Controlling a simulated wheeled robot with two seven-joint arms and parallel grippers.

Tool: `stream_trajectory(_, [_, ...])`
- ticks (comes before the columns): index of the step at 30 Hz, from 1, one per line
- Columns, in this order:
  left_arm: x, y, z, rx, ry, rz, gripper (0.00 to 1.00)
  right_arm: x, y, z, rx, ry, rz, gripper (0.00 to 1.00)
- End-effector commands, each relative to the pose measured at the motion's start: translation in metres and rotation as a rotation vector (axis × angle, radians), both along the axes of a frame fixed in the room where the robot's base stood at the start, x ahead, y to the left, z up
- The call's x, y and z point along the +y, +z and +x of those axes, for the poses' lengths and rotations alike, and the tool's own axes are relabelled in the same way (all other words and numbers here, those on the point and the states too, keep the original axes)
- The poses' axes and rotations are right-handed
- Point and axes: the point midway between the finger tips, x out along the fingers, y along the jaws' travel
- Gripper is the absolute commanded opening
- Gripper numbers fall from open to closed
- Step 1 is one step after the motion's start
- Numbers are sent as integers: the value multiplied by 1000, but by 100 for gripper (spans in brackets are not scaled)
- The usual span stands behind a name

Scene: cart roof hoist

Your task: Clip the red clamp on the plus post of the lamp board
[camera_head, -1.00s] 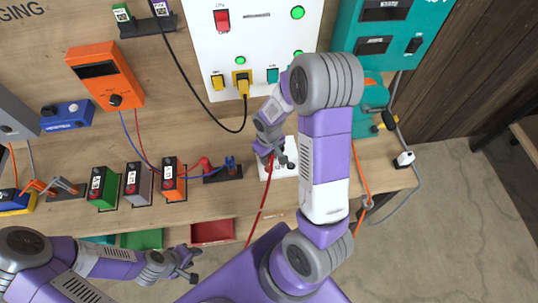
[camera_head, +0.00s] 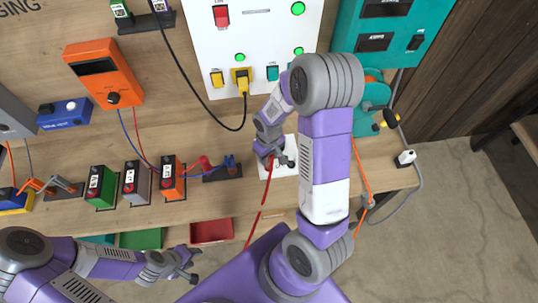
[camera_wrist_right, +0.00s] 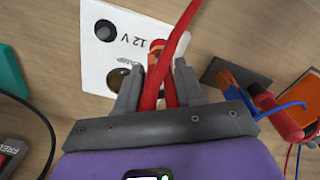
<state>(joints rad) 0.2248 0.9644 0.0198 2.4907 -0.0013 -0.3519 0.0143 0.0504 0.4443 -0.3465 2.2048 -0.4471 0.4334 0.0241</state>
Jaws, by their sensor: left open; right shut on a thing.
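The lamp board (camera_head: 291,171) is a white plate on the bench, under my right gripper (camera_head: 273,157). In the right wrist view the lamp board (camera_wrist_right: 97,75) shows the print "12 V", a black post (camera_wrist_right: 104,31) and a dark round lamp part. My right gripper (camera_wrist_right: 158,70) is shut on the red clamp (camera_wrist_right: 150,92), whose coppery jaw end lies over the board. The plus post is hidden behind the clamp, so I cannot tell whether they touch. A red cable (camera_head: 262,212) trails from the clamp over the bench edge. My left gripper (camera_head: 186,266) is open and empty in front of the bench.
A dark holder (camera_head: 222,172) with red and blue clamps stands left of the lamp board. Several batteries (camera_head: 172,179) stand further left. A white panel (camera_head: 225,50) with a yellow plug is behind, and a teal reel (camera_head: 372,95) is at right.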

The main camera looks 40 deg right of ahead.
Motion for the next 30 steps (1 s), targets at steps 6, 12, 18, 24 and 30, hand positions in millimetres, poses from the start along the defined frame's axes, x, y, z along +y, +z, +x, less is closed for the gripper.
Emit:
stream_trajectory(6, [0, -6, 0, 0, 0, 0, 43, 0, -7, 0, 0, 0, 0, 0])
stream_trajectory(12, [0, -11, 0, 0, 0, 0, 43, 0, -12, 0, 0, 0, 0, 0])
stream_trajectory(18, [0, -15, 0, 0, 0, 0, 43, 0, -17, 0, 0, 0, 0, 0])
stream_trajectory(24, [0, -20, 0, 0, 0, 0, 43, 0, -22, 0, 0, 0, 0, 0])
stream_trajectory(30, [0, -19, 0, 0, 0, 0, 43, 0, -21, 0, 0, 0, 0, 63])
